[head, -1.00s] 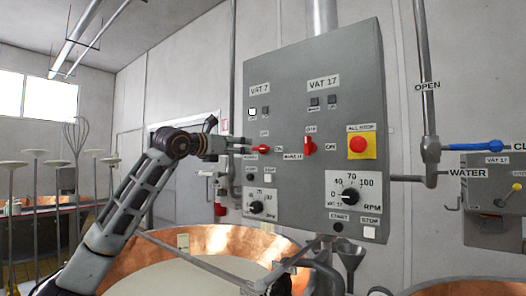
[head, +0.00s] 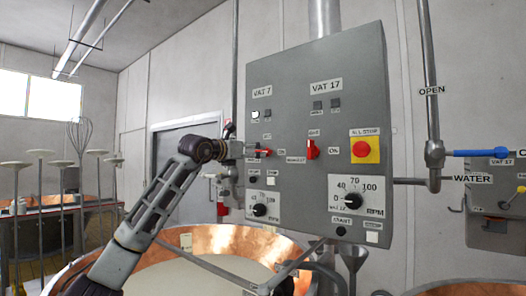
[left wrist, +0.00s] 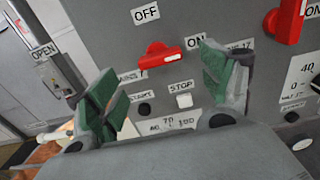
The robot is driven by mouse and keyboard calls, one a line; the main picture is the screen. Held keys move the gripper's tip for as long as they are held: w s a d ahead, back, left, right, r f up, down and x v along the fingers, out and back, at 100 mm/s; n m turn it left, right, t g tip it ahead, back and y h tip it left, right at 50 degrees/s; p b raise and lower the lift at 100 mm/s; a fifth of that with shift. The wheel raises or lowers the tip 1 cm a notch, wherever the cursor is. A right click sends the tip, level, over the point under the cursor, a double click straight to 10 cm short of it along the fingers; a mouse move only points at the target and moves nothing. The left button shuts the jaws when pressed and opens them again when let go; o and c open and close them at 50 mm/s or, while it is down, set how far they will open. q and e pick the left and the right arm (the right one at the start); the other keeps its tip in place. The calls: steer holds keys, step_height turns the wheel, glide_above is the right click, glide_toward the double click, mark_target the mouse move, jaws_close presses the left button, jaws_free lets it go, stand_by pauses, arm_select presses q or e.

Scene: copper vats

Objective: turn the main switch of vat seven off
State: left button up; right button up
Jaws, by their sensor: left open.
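The red main switch of vat seven (head: 265,152) is on the left side of the grey control panel, under the VAT 7 label (head: 262,92). In the left wrist view its red handle (left wrist: 160,57) lies sideways, its pale tip toward the ON label (left wrist: 195,42); the OFF label (left wrist: 146,13) is above it. My left gripper (head: 253,150) is in front of the switch. In the left wrist view my left gripper (left wrist: 165,92) is open and empty, its green-padded fingers apart on either side below the handle. I cannot tell whether they touch it. My right gripper is not in view.
The vat 17 switch (head: 313,149), also red, stands upright to the right. A red all-stop button (head: 362,150) on a yellow plate is further right. Dials and push buttons sit below the switches. A copper vat (head: 225,240) with a metal bar across it is below the panel.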

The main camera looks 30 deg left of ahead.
mark_target(261, 151)
arm_select(q)
steer(key=w, duration=0.2)
steer(key=w+p, duration=0.1)
steer(key=w, duration=0.1)
steer(key=w+p, duration=0.1)
steer(key=w, duration=0.1)
steer(key=shift+d+r, duration=0.15)
steer(key=shift+d, duration=0.15)
steer(key=shift+w, duration=0.8)
steer(key=c, duration=1)
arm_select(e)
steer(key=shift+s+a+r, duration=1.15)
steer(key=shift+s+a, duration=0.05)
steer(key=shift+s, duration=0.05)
